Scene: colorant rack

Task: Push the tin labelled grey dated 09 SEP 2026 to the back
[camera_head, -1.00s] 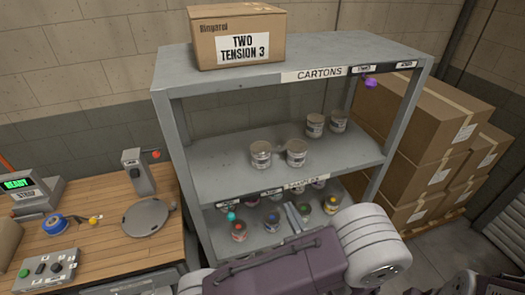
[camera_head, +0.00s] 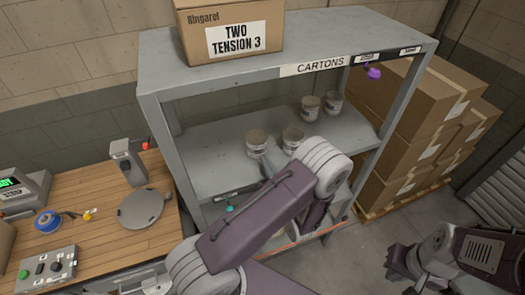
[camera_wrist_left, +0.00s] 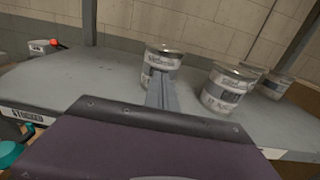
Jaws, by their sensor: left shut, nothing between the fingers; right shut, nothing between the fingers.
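Several grey metal tins stand upright on the middle shelf (camera_head: 205,155): a front left tin (camera_head: 257,146), a front right tin (camera_head: 292,137) and two further back at right, one at left (camera_head: 310,108) and one at right (camera_head: 334,102). Their label text is too blurred to read. My left gripper (camera_head: 267,168) is shut and empty, its fingertips at the front of the front left tin; contact cannot be told. In the left wrist view the fingers overlap that tin (camera_wrist_left: 165,58), and the front right tin (camera_wrist_left: 228,88) stands right of them. My right gripper (camera_head: 400,266) is low at right, shut and partly hidden.
A carton (camera_head: 230,30) sits on the rack's top shelf. The lower shelf is mostly hidden by my left arm. A wooden bench (camera_head: 95,215) stands at left, stacked boxes (camera_head: 405,125) at right. Shelf space behind the front left tin looks clear.

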